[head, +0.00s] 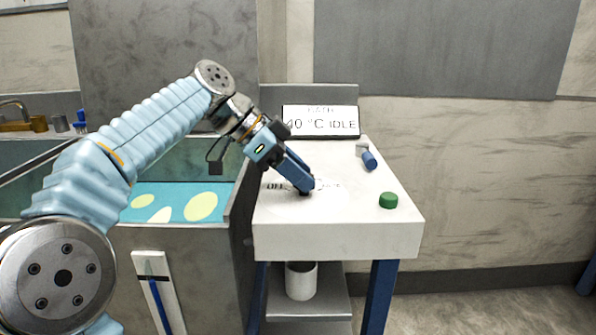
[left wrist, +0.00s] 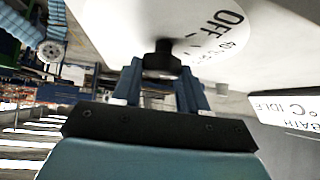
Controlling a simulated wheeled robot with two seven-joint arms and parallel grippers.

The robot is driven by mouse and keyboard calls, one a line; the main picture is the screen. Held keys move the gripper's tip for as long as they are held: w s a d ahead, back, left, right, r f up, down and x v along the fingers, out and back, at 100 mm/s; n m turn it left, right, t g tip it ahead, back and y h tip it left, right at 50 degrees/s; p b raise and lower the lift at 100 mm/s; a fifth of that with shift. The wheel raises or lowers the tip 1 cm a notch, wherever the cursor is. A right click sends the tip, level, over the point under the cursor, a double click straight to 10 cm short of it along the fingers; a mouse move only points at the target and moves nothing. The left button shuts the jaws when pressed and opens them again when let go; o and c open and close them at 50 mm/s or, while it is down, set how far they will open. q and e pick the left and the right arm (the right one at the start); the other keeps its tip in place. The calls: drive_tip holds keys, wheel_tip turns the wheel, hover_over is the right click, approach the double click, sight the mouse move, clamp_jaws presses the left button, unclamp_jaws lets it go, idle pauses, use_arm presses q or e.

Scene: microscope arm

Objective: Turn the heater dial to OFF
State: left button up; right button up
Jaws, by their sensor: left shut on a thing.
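The heater dial is a small black knob (left wrist: 162,56) on a white round plate (left wrist: 205,22) printed with OFF and a temperature mark. In the head view the dial (head: 306,192) sits on the white console top, mostly hidden under my fingers. My left gripper (head: 303,186) reaches down onto it, shut on the knob. In the left wrist view, the fingertips of my left gripper (left wrist: 161,68) are on both sides of the knob. Its exact pointer direction cannot be told. My right gripper is not in view.
A bath with teal water (head: 170,203) stands left. A white cup (head: 300,281) is on the shelf below.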

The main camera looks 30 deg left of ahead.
use_arm(q)
drive_tip(key=shift+s+n+t+y+b, duration=0.1)
drive_tip(key=shift+n+t+y+b, duration=0.45)
drive_tip(key=shift+n+b, duration=0.25)
drive_tip(key=shift+d+n+t+y+b, duration=0.15)
drive_tip(key=shift+n+t+y+b, duration=0.25)
drive_tip(key=shift+n, duration=0.4)
drive_tip(key=shift+s+n+t+y, duration=0.1)
drive_tip(key=shift+n+t+y, duration=0.45)
drive_tip(key=shift+n, duration=0.55)
drive_tip(key=shift+d+n+t+y, duration=0.15)
drive_tip(key=shift+n+t+y, duration=0.15)
drive_tip(key=shift+n+y, duration=0.9)
drive_tip(key=o, duration=1.1)
